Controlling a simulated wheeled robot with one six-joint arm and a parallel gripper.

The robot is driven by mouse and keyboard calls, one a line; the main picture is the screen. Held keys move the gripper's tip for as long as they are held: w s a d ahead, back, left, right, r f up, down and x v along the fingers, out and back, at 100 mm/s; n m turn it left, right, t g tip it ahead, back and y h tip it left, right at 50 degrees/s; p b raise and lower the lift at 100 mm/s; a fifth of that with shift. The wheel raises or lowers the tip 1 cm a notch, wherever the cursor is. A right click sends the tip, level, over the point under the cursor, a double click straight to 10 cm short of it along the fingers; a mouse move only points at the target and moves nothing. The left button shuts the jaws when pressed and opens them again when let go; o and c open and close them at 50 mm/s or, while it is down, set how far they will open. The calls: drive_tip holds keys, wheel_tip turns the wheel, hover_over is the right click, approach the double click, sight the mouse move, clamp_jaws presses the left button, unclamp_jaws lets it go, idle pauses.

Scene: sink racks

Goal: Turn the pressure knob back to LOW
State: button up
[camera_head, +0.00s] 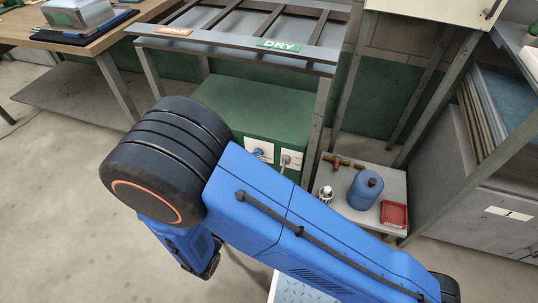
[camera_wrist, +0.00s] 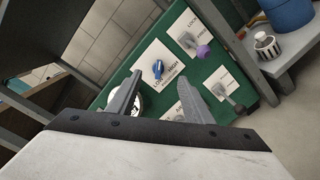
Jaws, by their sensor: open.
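In the wrist view a blue knob (camera_wrist: 157,69) stands on a white plate (camera_wrist: 152,56) fixed to a green panel (camera_wrist: 213,72). The plate carries small LOW and HIGH lettering beside the knob. I cannot tell for sure which mark the knob points to. My gripper (camera_wrist: 160,81) is open. Its two grey fingers reach toward the panel, with the knob showing beyond and between their tips, apart from them. In the head view the green box (camera_head: 250,108) stands under the rack, and my arm hides part of it.
The wrist view shows other controls on the panel: a purple-tipped lever (camera_wrist: 203,51) and a black-tipped lever (camera_wrist: 239,108). A white round item is partly hidden behind the left finger. In the head view a blue canister (camera_head: 365,191) and a red tray (camera_head: 394,214) are on a low shelf.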

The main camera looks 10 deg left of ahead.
sight(257, 156)
drive_tip(key=shift+n+t+y, duration=0.3)
drive_tip(key=shift+n+y, duration=0.3)
drive_tip(key=shift+y, duration=0.1)
drive_tip(key=w, duration=0.5)
drive_tip(key=w+f, duration=0.1)
drive_tip(key=w, duration=0.4)
drive_tip(key=w+f, duration=0.1)
drive_tip(key=w, duration=0.5)
drive_tip(key=shift+d+f, duration=0.15)
drive_tip(key=shift+d, duration=0.1)
drive_tip(key=c, duration=1)
